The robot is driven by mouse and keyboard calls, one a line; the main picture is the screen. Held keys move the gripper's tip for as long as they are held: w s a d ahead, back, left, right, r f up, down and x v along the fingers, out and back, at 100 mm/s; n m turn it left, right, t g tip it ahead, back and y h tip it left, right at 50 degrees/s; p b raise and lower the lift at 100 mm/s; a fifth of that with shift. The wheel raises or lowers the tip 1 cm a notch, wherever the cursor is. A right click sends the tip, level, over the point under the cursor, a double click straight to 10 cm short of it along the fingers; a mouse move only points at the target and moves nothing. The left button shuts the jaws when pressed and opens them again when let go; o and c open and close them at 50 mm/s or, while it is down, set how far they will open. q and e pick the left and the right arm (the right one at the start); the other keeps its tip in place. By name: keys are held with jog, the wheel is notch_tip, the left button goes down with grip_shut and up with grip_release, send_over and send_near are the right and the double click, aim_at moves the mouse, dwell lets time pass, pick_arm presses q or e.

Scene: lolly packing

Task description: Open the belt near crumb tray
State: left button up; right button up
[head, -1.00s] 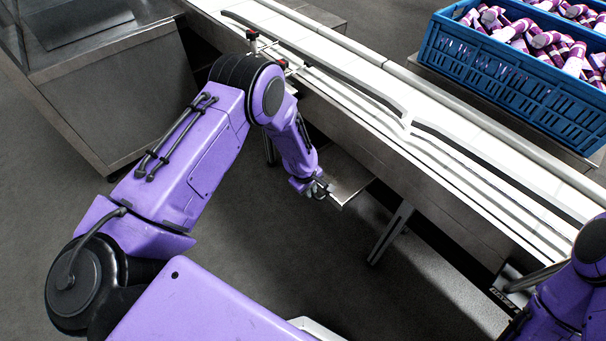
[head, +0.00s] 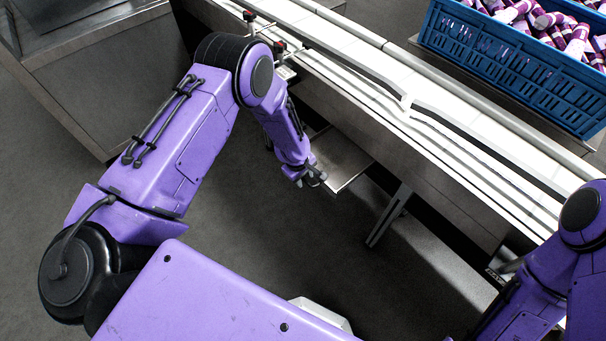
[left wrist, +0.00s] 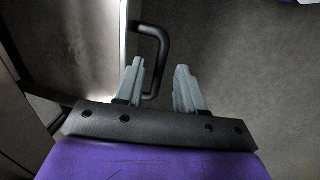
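The crumb tray (head: 342,164) is a flat metal tray under the near side of the conveyor belt (head: 450,151). In the left wrist view, the tray's pale metal edge (left wrist: 116,50) runs down the left, with a black bar handle (left wrist: 162,48) on its side. My left gripper (head: 318,180) is by the tray's outer edge. In the left wrist view its two grey fingers (left wrist: 158,86) are apart, and the lower part of the handle shows between them. I cannot tell how deep the handle sits. My right arm is at the lower right; its gripper is out of view.
A blue crate (head: 500,74) of purple and white lollies stands beyond the belt at the upper right. A metal cabinet (head: 100,75) stands at the upper left. A support leg (head: 388,217) stands right of the tray. The grey floor in front is clear.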

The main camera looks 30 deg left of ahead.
pick_arm(q)
notch_tip(320, 180, up, 10)
jog(key=s, duration=0.2)
jog(key=shift+a+r, duration=0.15)
jog(key=shift+a, duration=0.25)
